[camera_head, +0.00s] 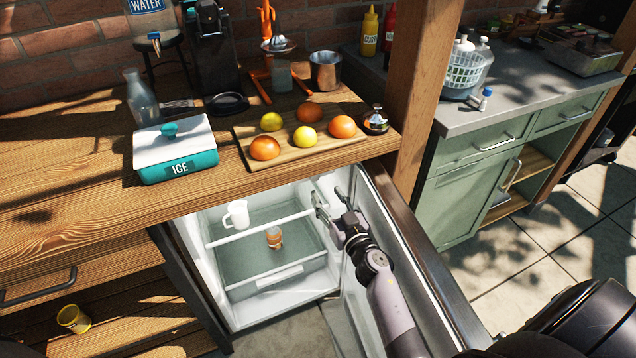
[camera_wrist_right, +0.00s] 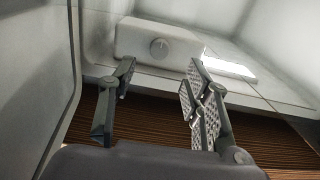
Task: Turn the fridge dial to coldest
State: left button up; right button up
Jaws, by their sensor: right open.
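The fridge (camera_head: 208,258) stands open under the wooden counter. The fridge dial (camera_wrist_right: 159,48) is a small round light-grey knob on a white box in the right wrist view. The dial's setting is too small to read. My right gripper (camera_head: 330,202) reaches into the upper right of the fridge opening. In the right wrist view its two fingers (camera_wrist_right: 160,78) are spread apart, with nothing between them. The dial lies ahead of the fingertips, between them in the picture and apart from them. In the head view I cannot make out the dial. My left gripper is not in view.
The open fridge door (camera_head: 425,262) is close along the right of my right arm. A white mug (camera_head: 237,213) and a small orange-brown item (camera_head: 274,238) are inside the fridge. The counter's front edge overhangs the opening. Fruit lies on a cutting board (camera_head: 243,141) above.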

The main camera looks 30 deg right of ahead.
aim_at(316, 178)
jog(key=w, duration=0.3)
jog(key=w+b, duration=0.1)
jog(key=w, duration=0.3)
jog(key=shift+d, duration=0.2)
jog(key=shift+s, duration=0.1)
jog(key=shift+c, duration=0.6)
grip_shut()
